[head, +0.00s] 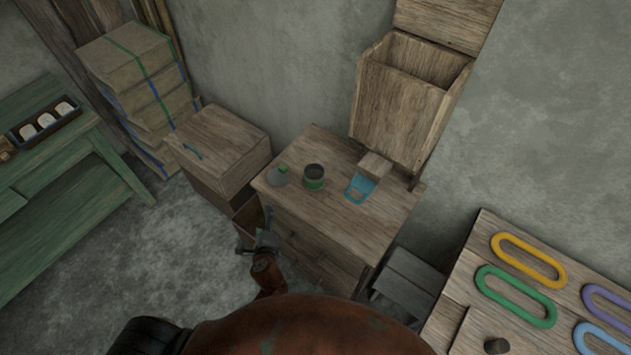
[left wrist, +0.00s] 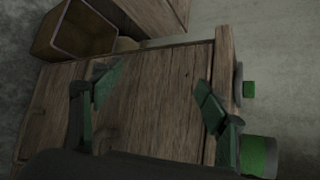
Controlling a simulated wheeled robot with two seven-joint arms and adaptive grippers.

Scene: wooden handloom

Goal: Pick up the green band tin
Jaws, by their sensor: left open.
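The green band tin (head: 314,178), a short round dark tin with a green band and a dark top, stands on the wooden drawer cabinet (head: 345,220) in the head view. In the left wrist view a green round side, seemingly the tin (left wrist: 258,155), shows at the lower right, partly hidden by a finger. My left gripper (head: 266,240) is in front of the cabinet, below its top and apart from the tin. In the left wrist view my left gripper (left wrist: 157,88) is open, with only the wooden cabinet front between its fingers. My right gripper is not in view.
A grey object with a green top (head: 280,176) stands left of the tin. A blue scoop-like piece (head: 358,188) and a small wooden block (head: 375,165) lie to its right. A wooden bin (head: 405,100) hangs behind. An open box (head: 248,215) is beside the cabinet.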

